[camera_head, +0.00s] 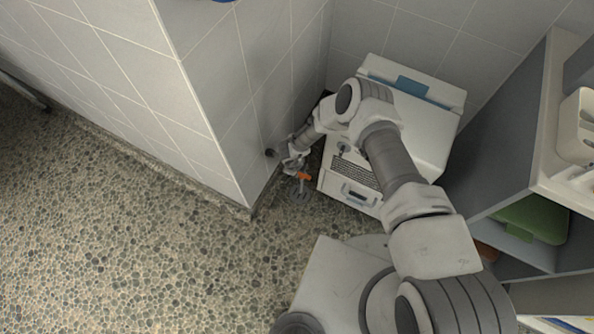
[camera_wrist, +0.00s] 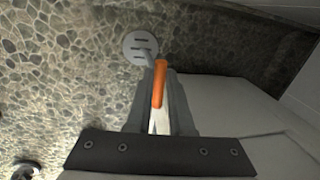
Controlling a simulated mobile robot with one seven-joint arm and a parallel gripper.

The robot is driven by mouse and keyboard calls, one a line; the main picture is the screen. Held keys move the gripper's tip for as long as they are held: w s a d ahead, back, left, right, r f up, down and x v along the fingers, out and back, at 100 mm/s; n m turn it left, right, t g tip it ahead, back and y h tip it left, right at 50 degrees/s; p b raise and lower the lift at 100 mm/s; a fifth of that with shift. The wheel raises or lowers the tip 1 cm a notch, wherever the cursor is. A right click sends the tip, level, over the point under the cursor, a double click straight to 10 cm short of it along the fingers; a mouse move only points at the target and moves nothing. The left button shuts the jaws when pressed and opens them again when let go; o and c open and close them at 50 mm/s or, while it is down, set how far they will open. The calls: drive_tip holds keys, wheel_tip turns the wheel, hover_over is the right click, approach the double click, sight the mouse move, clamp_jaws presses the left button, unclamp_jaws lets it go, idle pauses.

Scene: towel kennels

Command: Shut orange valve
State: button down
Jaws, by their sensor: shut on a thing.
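The orange valve (camera_head: 304,176) is low beside the tiled wall corner, just left of the white appliance. In the wrist view its orange lever (camera_wrist: 159,85) points up the picture, away from my gripper. My gripper (camera_head: 296,165) is down at the valve. In the wrist view the jaws (camera_wrist: 160,118) are closed around the near end of the lever. The valve's body is mostly hidden behind the lever and my gripper.
A grey slotted disc (camera_wrist: 140,47) is near the lever's far end. The white appliance (camera_head: 427,124) stands close on the right, and the tiled wall (camera_head: 232,104) on the left. Shelving (camera_head: 530,130) stands further right. The pebbled floor (camera_head: 130,240) at left is clear.

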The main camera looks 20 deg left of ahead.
drive_tip(key=shift+m, duration=0.4)
drive_tip(key=c, duration=0.8)
unclamp_jaws()
drive_tip(key=shift+w, duration=0.1)
drive_tip(key=shift+r, duration=0.15)
drive_tip(key=s+r+p, duration=0.1)
drive_tip(key=r+p, duration=0.1)
drive_tip(key=r, duration=0.3)
drive_tip(key=s+r+p, duration=0.1)
drive_tip(key=r+p, duration=0.2)
drive_tip(key=r, duration=0.3)
drive_tip(key=s+r+p, duration=0.1)
drive_tip(key=r+p, duration=0.1)
drive_tip(key=r, duration=0.3)
drive_tip(key=shift+s+a+r, duration=0.15)
drive_tip(key=shift+s+r, duration=0.05)
drive_tip(key=shift+r, duration=0.2)
drive_tip(key=shift+s, duration=0.15)
